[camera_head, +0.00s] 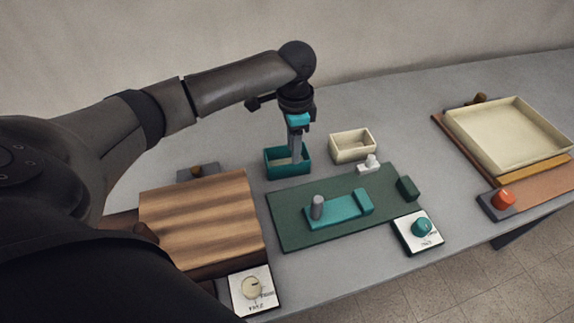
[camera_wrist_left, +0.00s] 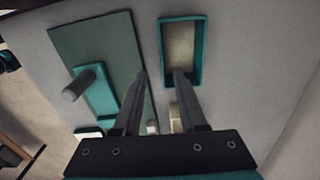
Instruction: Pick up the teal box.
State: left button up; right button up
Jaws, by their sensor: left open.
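The teal box (camera_head: 272,171) is a small open-topped container with a pale inside, on the grey table behind the green mat. My left gripper (camera_head: 297,158) points down over it, its fingers overlapping the box's right part in the head view. In the left wrist view, the teal box (camera_wrist_left: 164,50) lies ahead. My left gripper (camera_wrist_left: 160,73) is open and empty there, one fingertip over the box's inside, the other left of its wall. That wall lines up with the gap. Whether the fingertips are below the rim cannot be told. My right gripper is not in view.
A cream box (camera_head: 352,147) stands right of the teal box. The green mat (camera_head: 290,225) carries a teal piece (camera_head: 335,211) with a grey peg (camera_head: 317,207). A wooden block (camera_head: 200,220) stands left, and a cream tray (camera_head: 510,135) at right. Bare table lies behind the boxes.

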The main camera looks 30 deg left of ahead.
aim_at(290, 164)
pick_arm(q)
jog(key=f, duration=0.2)
jog(key=f+b, duration=0.1)
jog(key=f, duration=0.1)
jog(key=f+b, duration=0.1)
jog(key=f, duration=0.1)
jog(key=shift+s+a+f, duration=0.15)
jog(key=shift+s+a, duration=0.05)
jog(key=shift+a, duration=0.2)
jog(key=shift+f, duration=0.2)
jog(key=shift+c, duration=0.4)
grip_shut()
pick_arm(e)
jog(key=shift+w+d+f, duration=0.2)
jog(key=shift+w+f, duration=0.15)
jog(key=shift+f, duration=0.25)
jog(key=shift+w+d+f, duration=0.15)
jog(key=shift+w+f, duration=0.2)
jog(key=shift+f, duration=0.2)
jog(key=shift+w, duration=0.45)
